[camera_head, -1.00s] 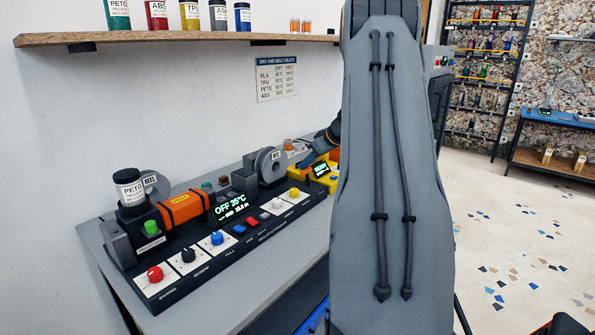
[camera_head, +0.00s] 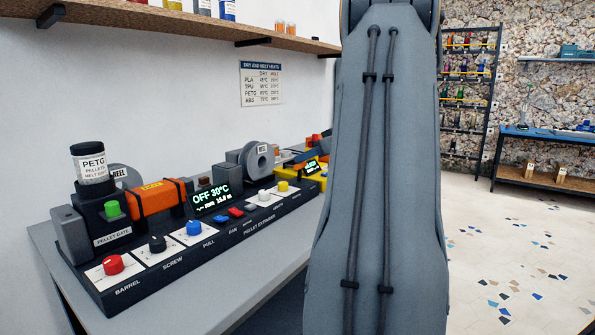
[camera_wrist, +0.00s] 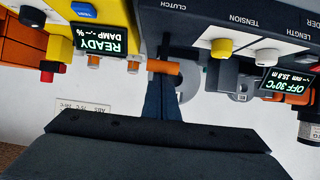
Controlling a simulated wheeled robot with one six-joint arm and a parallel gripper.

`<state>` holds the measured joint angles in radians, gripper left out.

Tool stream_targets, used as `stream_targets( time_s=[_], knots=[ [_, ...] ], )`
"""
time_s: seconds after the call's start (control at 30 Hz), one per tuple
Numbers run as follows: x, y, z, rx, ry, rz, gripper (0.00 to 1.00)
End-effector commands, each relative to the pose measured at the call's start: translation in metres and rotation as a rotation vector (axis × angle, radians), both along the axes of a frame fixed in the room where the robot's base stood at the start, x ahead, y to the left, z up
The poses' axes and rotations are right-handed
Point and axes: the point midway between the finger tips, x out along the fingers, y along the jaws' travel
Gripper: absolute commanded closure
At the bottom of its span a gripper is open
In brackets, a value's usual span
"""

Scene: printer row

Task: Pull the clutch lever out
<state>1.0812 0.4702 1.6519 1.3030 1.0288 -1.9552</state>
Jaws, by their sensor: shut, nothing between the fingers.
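The wrist view looks upside down at a dark panel (camera_wrist: 196,28) with a CLUTCH label at its upper edge. A short orange cylinder (camera_wrist: 166,68) lies beside my fingertips, below that label; I cannot tell for sure that it is the clutch lever, or whether I touch it. My gripper (camera_wrist: 161,78) shows as two dark fingers close together, shut and empty. In the head view my grey arm hides the gripper and the panel's clutch end.
The pellet extruder panel (camera_head: 215,250) has several knobs and a display reading OFF 30°C. A yellow unit (camera_wrist: 95,20) with a READY display stands close to my fingers. A wooden shelf (camera_head: 180,22) runs above. Floor (camera_head: 520,240) at right is open.

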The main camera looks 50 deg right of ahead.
Motion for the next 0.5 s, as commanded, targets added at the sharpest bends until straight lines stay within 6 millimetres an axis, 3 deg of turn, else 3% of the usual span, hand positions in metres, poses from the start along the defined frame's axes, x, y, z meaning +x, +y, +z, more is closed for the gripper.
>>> stream_targets(
  time_s=[0.03,0.5],
  knots=[
    [-0.0007,-0.0005,-0.0079,0.002,-0.015,-0.001,1.0],
    [0.0009,0.0004,-0.0025,0.004,-0.036,0.001,1.0]
  ],
)
